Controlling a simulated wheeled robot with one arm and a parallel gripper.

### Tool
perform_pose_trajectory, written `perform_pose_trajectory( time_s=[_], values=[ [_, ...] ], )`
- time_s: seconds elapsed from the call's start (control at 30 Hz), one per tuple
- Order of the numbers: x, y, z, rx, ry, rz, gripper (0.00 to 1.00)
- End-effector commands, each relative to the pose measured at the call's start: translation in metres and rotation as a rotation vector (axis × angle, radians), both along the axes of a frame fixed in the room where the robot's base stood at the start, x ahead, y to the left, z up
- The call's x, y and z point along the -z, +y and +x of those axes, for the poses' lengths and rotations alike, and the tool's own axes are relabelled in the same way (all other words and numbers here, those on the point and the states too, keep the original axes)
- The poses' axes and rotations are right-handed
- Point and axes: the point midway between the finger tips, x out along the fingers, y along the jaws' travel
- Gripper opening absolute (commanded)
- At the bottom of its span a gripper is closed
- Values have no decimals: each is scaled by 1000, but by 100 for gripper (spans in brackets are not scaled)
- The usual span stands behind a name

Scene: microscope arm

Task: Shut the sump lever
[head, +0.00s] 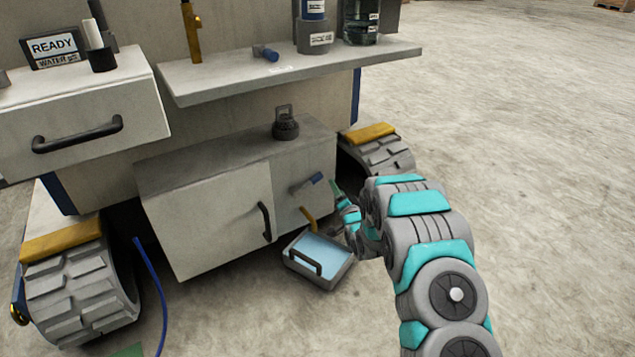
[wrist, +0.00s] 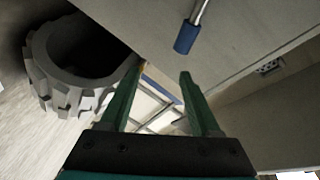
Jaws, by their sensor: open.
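The sump lever (head: 308,183) is a short grey metal rod with a blue grip, on the right part of the low cabinet's front. In the wrist view the blue grip (wrist: 186,38) hangs from the top, just beyond the right fingertip. My gripper (head: 340,195) is just right of the lever in the head view. In the wrist view its green fingers (wrist: 160,74) are apart, with nothing held between them. Whether a finger touches the lever I cannot tell.
A brass spout (head: 309,218) is below the lever, above a tray of pale blue liquid (head: 290,259) on the floor. The cabinet door (head: 215,220) has a black handle. A tracked wheel (head: 382,155) stands behind my arm. Open floor lies to the right.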

Motion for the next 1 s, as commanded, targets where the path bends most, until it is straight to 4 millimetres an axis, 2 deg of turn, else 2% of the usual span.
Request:
perform_pose_trajectory(
  time_s=[0.03, 0.3, 0.57, 0.77, 1.0],
  values=[
    [8, 7, -1, -14, -24, 44, 63],
    [23, 34, -18, -85, -182, 294, 63],
    [27, 42, -30, -117, -240, 393, 63],
    [23, 46, -21, -120, -247, 396, 63],
    [16, 57, 6, -120, -247, 396, 63]
  ],
)
